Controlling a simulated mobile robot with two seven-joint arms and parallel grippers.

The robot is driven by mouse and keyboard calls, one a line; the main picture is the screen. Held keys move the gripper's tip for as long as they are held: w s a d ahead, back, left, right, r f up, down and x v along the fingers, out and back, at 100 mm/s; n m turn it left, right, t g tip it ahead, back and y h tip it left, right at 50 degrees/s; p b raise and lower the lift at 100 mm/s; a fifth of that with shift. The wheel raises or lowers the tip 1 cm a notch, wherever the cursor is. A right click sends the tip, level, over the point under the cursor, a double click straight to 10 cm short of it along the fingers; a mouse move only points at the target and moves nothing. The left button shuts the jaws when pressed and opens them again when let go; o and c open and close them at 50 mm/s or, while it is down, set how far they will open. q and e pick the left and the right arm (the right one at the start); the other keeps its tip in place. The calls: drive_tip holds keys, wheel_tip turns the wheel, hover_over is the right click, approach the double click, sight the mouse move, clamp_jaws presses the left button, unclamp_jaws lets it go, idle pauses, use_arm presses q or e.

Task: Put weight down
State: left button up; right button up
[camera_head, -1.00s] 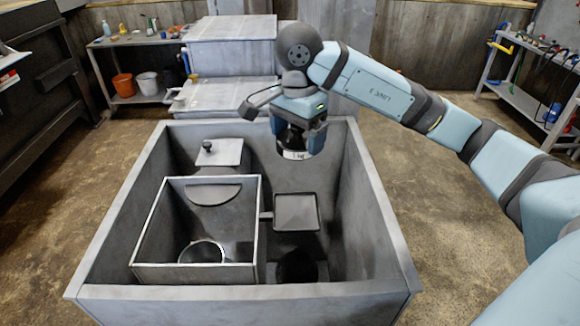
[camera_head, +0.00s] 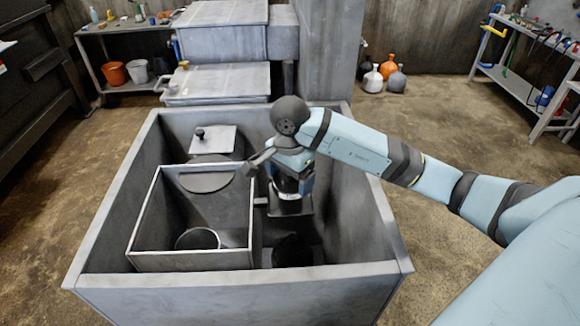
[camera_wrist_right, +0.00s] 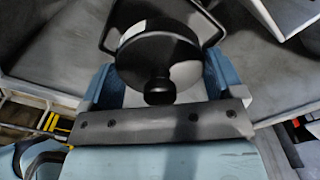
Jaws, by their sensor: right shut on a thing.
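My right gripper (camera_head: 290,178) reaches down into the grey open-topped bin (camera_head: 240,284). It is shut on a dark round weight, whose pale lower band (camera_head: 288,195) shows below the fingers. In the right wrist view the weight (camera_wrist_right: 150,42) is a dark disc with a knob, between my blue fingers (camera_wrist_right: 162,85). The weight is upright over a small square grey plate (camera_head: 292,211). I cannot tell whether it touches the plate. My left gripper is not in view.
Left of the plate, a smaller open box (camera_head: 192,258) with a round ring stands inside the bin. A square lid with a knob (camera_head: 212,139) is at the back left. A dark round opening (camera_head: 292,252) lies in front of the plate. Bin walls surround my gripper.

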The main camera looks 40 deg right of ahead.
sight(290, 180)
wheel_tip(290, 180, down, 3)
drive_tip(key=shift+f+p, duration=0.2)
drive_tip(key=shift+p, duration=0.1)
drive_tip(key=shift+f, duration=0.15)
drive_tip(key=o, duration=1.4)
